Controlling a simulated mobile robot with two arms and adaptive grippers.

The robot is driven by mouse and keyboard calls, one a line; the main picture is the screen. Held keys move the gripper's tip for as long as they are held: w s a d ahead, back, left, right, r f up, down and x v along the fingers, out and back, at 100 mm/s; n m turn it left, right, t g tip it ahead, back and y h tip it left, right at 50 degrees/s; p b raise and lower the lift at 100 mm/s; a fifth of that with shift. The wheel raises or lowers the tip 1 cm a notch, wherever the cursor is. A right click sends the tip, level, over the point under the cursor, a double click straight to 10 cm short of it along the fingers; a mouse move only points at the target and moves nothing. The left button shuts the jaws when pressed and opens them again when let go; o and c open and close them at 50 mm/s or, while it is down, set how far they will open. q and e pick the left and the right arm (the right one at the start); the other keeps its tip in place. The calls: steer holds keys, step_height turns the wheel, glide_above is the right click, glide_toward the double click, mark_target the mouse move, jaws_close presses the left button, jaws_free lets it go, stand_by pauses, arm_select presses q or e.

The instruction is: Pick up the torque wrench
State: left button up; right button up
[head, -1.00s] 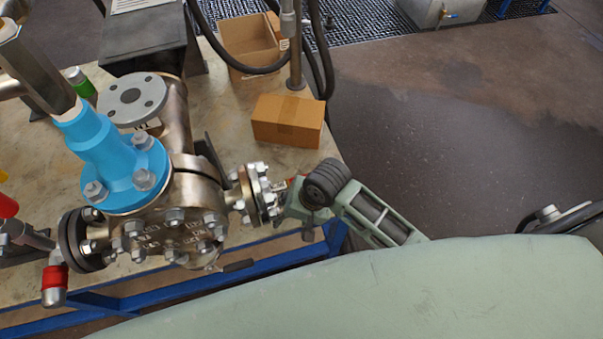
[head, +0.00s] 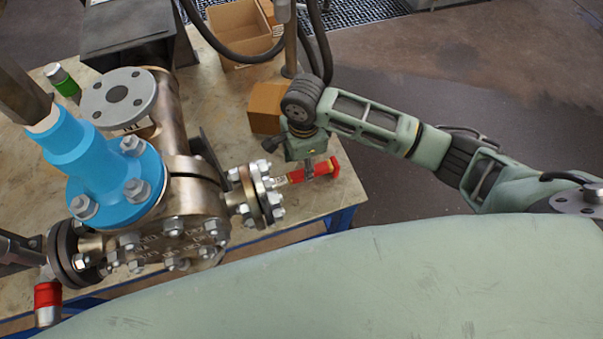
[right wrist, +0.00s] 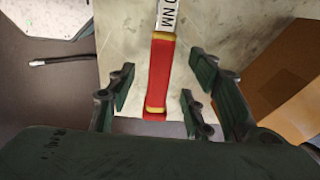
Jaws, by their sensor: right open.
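The torque wrench (head: 327,168) has a red handle and a silver shaft; it lies on the bench beside the vessel's right side flange (head: 256,196). In the right wrist view its red handle (right wrist: 159,75) with yellow bands points toward me, and the shaft bears the letters "NM". My right gripper (head: 309,172) is at the handle in the head view. In the right wrist view its fingers (right wrist: 155,95) are open on both sides of the handle, with a gap on each side. My left gripper is not in view.
A flanged metal vessel (head: 185,205) with a blue neck (head: 100,165) fills the left. A cardboard box (head: 265,108) stands close behind my right gripper. An open box (head: 240,35) and hoses are at the back. The bench edge (head: 350,190) is near the handle.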

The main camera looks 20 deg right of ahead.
mark_target(301, 173)
steer(key=f, duration=0.6)
steer(key=shift+a+f+b, duration=0.15)
steer(key=shift+a+b, duration=0.05)
steer(key=shift+b, duration=0.1)
steer(key=shift+c, duration=0.2)
steer(key=shift+w, duration=0.1)
jaws_close()
